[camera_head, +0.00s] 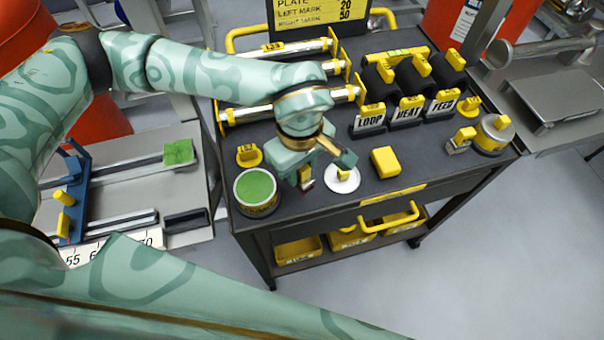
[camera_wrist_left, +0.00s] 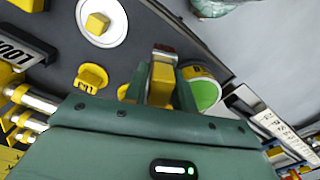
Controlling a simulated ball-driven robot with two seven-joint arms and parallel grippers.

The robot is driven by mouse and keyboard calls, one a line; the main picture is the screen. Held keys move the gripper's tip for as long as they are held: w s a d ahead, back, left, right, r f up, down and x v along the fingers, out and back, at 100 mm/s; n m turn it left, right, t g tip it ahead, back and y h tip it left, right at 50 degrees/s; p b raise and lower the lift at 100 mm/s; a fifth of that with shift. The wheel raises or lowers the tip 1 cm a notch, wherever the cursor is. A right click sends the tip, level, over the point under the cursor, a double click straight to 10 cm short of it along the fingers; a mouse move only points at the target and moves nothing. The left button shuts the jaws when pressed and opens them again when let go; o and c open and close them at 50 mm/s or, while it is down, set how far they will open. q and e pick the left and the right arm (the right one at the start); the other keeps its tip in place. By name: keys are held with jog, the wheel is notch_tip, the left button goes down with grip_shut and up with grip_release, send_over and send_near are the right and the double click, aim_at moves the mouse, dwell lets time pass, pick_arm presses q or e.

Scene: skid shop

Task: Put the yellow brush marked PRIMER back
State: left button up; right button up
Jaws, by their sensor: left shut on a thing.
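My left gripper (camera_head: 308,172) is over the near left part of a dark cart top (camera_head: 402,172). In the left wrist view its two fingers (camera_wrist_left: 162,85) are shut on a small yellow brush (camera_wrist_left: 162,72) with a dark reddish end. Only a bit of the brush (camera_head: 306,184) shows below the gripper in the head view. I cannot read any marking on it. The brush is between a green-topped round can (camera_head: 256,186) and a white disc (camera_head: 342,187) with a yellow knob. I cannot tell whether it touches the cart top. My right gripper is not in view.
A small yellow stand (camera_head: 249,155) is behind the can. A yellow block (camera_head: 385,162) lies right of the disc. Black holders marked LOOP (camera_head: 369,122), HEAT and FEED stand behind, with metal rollers (camera_head: 290,107) at left.

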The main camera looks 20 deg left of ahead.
aim_at(301, 176)
pick_arm(q)
jog(key=shift+w+a+f, duration=0.1)
jog(key=shift+w+f, duration=0.4)
jog(key=shift+f, duration=0.1)
jog(key=f, duration=0.1)
jog(key=f+b, duration=0.1)
jog(key=f, duration=0.2)
jog(key=shift+w+a+b, duration=0.1)
jog(key=shift+w+b, duration=0.2)
jog(key=shift+r, duration=0.15)
jog(key=o, duration=0.9)
jog(key=shift+o, duration=0.2)
notch_tip(301, 176, up, 12)
jog(key=p, duration=0.3)
